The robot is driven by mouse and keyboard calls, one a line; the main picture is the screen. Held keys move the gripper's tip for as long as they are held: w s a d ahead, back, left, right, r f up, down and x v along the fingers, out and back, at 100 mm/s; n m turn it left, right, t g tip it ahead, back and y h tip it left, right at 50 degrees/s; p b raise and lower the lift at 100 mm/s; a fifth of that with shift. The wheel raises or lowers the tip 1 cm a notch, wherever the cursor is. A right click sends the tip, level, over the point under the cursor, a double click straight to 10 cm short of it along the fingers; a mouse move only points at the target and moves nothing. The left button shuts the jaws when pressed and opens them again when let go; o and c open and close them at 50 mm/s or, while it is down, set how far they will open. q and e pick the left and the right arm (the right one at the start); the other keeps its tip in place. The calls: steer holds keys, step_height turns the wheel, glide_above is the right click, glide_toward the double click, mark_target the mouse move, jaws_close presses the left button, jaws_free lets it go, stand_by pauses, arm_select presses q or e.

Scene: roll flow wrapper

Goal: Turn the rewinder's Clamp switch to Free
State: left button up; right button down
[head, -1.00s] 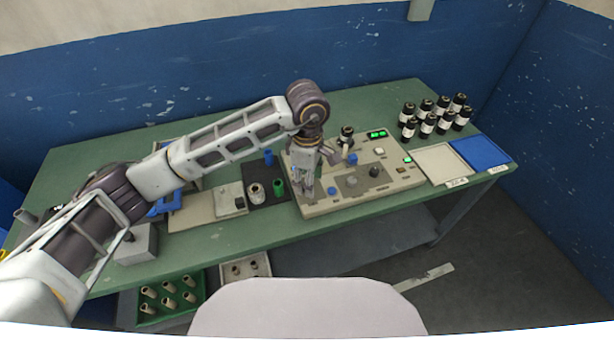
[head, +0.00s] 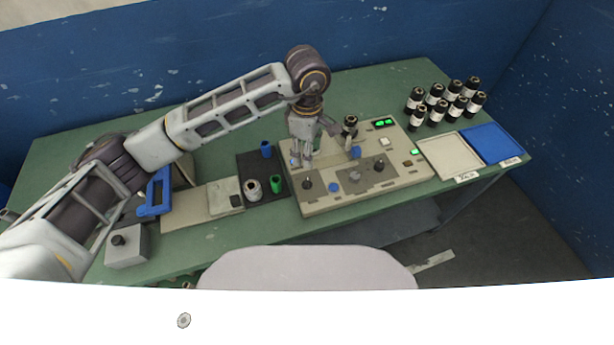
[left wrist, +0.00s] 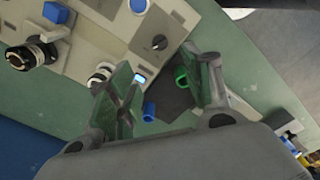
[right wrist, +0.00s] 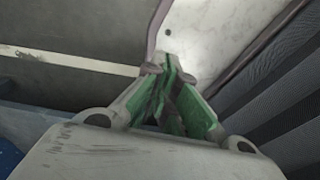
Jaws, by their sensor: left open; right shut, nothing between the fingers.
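The rewinder (head: 325,206) is a beige console on the green table, with black knobs and green displays. My right gripper (right wrist: 174,72) is shut and empty, outside the head view.
A dark roll (head: 350,128) stands at the console's back. A dark mat (head: 244,172) with a green cup (head: 276,184) and blue cup (head: 266,149) lies left. Several black bottles (head: 436,92), a pale tray (head: 449,155) and a blue tray (head: 490,145) are right.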

arm_select(q)
steer(key=p, duration=0.2)
glide_toward(307, 181)
step_height(307, 181, down, 7)
steer(key=shift+s+f, duration=0.15)
steer(key=shift+f, duration=0.7)
arm_select(e)
steer(key=shift+d+r, duration=0.2)
steer(key=shift+r, duration=0.3)
steer(key=shift+d+r, duration=0.15)
steer(key=shift+r, duration=0.35)
steer(key=shift+d, duration=0.1)
arm_select(q)
steer(key=shift+c, duration=0.2)
steer(key=c, duration=1)
